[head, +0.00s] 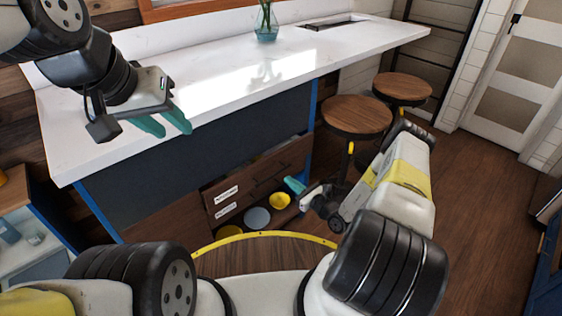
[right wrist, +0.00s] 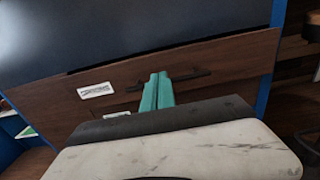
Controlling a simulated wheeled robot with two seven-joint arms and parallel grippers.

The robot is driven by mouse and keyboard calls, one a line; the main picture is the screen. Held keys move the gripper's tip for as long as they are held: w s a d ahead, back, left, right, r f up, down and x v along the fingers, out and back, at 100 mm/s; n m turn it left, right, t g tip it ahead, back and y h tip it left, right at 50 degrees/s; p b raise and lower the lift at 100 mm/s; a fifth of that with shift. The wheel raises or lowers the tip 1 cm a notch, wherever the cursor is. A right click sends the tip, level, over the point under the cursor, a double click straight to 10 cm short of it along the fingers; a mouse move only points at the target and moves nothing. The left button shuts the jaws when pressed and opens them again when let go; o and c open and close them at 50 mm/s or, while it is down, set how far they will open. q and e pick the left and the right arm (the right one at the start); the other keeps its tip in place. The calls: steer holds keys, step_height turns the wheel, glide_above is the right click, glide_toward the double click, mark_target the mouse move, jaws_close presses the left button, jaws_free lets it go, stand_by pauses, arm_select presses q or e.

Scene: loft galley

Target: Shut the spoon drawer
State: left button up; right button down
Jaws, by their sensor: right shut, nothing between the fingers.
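A wooden drawer front (head: 262,180) with a dark bar handle and a white label is under the counter. A dark gap shows above its top edge, so it looks slightly pulled out. It also fills the middle of the right wrist view (right wrist: 225,62). A second white label (head: 226,210) sits just below; I cannot read either label, so which one says spoon is unclear. My right gripper (head: 293,185) is shut and empty, its teal fingertips (right wrist: 158,78) in front of the handle; contact is unclear. My left gripper (head: 176,130) is open and empty above the counter's left end.
The white counter (head: 200,85) holds a glass vase (head: 266,28). Below the drawers are a yellow bowl (head: 279,200) and a grey dish (head: 257,217). Two round wooden stools (head: 356,116) stand right of the counter. Open wooden floor lies at the right.

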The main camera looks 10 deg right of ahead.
mark_target(265, 163)
steer(key=x, duration=1.2)
steer(key=x, duration=0.3)
steer(key=shift+w+a, duration=0.45)
steer(key=shift+w, duration=0.1)
steer(key=shift+w+r, duration=0.1)
